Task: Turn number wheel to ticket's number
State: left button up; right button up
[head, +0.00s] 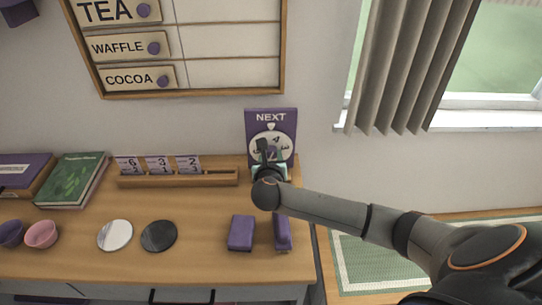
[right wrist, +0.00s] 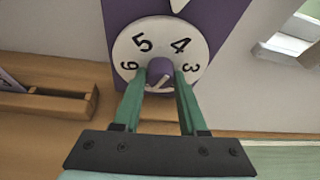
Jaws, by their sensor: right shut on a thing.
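The number wheel (head: 258,148) is a white disc on a purple panel marked NEXT (head: 270,116). In the right wrist view the wheel (right wrist: 128,50) shows 6, 5, 4 and 3 around a purple knob (right wrist: 158,68); the top lies between 5 and 4. In the head view the 4 is near the top, just right of the white pointer. My right gripper (right wrist: 158,82) is shut on the knob, its green fingers on either side. Numbered tickets reading 6 (head: 129,164), 3 (head: 158,164) and 2 (head: 187,163) stand in a wooden rack (head: 200,180). My left gripper is out of view.
Two purple blocks (head: 241,232) (head: 283,232) lie in front of the panel. White (head: 115,235) and black discs (head: 159,236), bowls (head: 41,234) and a green book (head: 72,180) are left. A menu board (head: 195,94) hangs above; a curtain (head: 405,65) is right.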

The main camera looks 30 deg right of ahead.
grip_shut()
dwell(0.3)
jog(key=m+y, duration=0.1)
jog(key=m, duration=0.1)
jog(key=m+t+y, duration=0.1)
jog(key=m, duration=0.1)
jog(key=shift+s+d+f+t, duration=0.1)
jog(key=shift+s+d+t, duration=0.05)
jog(key=shift+t, duration=0.15)
jog(key=shift+f+m+t+y+b, duration=0.15)
jog(key=shift+m+t+y+b, duration=0.55)
jog(key=shift+m, duration=0.5)
jog(key=shift+d+f+m+t+y+b, duration=0.15)
jog(key=shift+m+t+y+b, duration=0.25)
jog(key=shift+m+b, duration=0.55)
jog(key=m+t+b, duration=0.1)
jog(key=m+b, duration=0.2)
jog(key=shift+s+f+y, duration=0.1)
jog(key=shift+y, duration=0.3)
jog(key=m+t+b, duration=0.1)
jog(key=m+b, duration=0.1)
jog(key=shift+b, duration=0.35)
jog(key=shift+m+t+b, duration=0.4)
jog(key=shift+m+b, duration=0.05)
jog(key=shift+m, duration=0.2)
jog(key=shift+r, duration=0.2)
